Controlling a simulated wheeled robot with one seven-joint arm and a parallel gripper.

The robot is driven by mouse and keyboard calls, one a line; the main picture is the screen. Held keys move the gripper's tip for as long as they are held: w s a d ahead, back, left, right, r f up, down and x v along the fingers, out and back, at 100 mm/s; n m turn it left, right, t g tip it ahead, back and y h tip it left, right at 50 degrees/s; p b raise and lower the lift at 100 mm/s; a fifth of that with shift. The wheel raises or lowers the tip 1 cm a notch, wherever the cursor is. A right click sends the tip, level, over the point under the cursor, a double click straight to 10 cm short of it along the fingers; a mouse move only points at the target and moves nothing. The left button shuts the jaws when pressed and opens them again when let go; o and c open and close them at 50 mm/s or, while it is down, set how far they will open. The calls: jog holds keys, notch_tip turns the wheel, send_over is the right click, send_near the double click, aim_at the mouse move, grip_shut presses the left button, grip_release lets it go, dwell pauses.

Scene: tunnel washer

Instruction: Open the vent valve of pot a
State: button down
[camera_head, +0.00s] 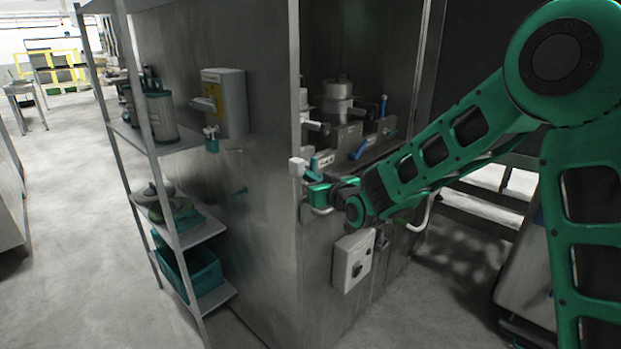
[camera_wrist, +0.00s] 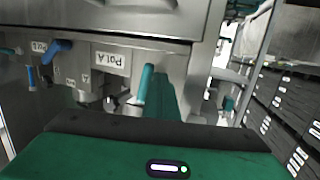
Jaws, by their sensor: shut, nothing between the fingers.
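The white Pot A label (camera_wrist: 110,60) shows upside down on a steel panel in the wrist view. A blue lever (camera_wrist: 56,48) is left of it, beside a smaller label. I cannot tell which part is the vent valve of pot a. My gripper (camera_wrist: 160,82) is shut and empty, its green fingers just right of the Pot A label and below the panel edge. In the head view my gripper (camera_head: 318,192) is at the front of the machine, near its left corner. Whether it touches anything is unclear. A blue lever (camera_head: 358,150) is above and right of it.
A metal pot (camera_head: 338,90) stands inside the machine opening. A white switch box (camera_head: 353,261) hangs below my gripper. A shelf rack (camera_head: 185,238) with bins and cans stands at the left. Dark stacked units (camera_wrist: 280,105) fill the wrist view's right side.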

jog(key=shift+w+d+f, duration=0.1)
jog(key=shift+d+f, duration=0.05)
jog(key=shift+f, duration=0.3)
jog(key=shift+s+a+f, duration=0.25)
jog(key=shift+s, duration=0.05)
jog(key=v, duration=1)
jog(key=shift+d, duration=0.15)
